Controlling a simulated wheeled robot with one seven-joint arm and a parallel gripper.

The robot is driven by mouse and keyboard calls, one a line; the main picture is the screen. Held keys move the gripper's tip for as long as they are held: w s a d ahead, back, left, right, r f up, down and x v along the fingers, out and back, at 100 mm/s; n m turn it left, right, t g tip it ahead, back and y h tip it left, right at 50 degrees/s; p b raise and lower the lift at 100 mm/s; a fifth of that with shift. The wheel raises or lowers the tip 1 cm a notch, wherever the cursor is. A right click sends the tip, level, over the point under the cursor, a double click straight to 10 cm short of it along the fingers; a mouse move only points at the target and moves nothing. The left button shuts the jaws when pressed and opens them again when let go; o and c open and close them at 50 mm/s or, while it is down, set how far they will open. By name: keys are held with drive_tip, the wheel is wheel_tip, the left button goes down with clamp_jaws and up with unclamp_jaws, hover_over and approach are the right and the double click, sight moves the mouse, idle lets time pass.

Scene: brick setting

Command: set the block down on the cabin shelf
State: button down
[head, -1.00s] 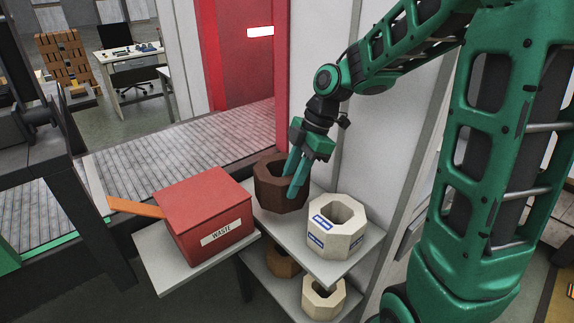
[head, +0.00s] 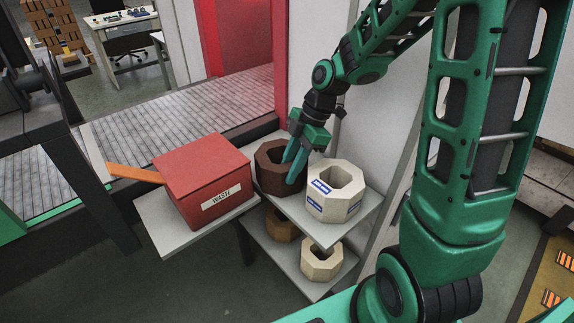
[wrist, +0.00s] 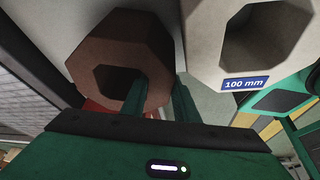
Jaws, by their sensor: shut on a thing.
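The dark brown octagonal block (head: 268,181) has a hole through it. It is at the back of the grey upper shelf (head: 297,217), left of the pale block. My gripper (head: 289,172) is shut on the brown block's wall. In the wrist view, one finger reaches into the hole of the brown block (wrist: 155,38) and the other is outside its wall. The block looks upright and low over the shelf. Its underside is hidden, so I cannot tell whether it touches.
A pale octagonal block (head: 345,205) with blue labels stands close by on the upper shelf. A red waste box (head: 190,165) sits on a side board at left. The lower shelf (head: 290,262) holds a brown block (head: 282,227) and a cream block (head: 322,265).

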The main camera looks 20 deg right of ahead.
drive_tip(key=c, duration=1.4)
unclamp_jaws()
drive_tip(key=shift+v, duration=3.8)
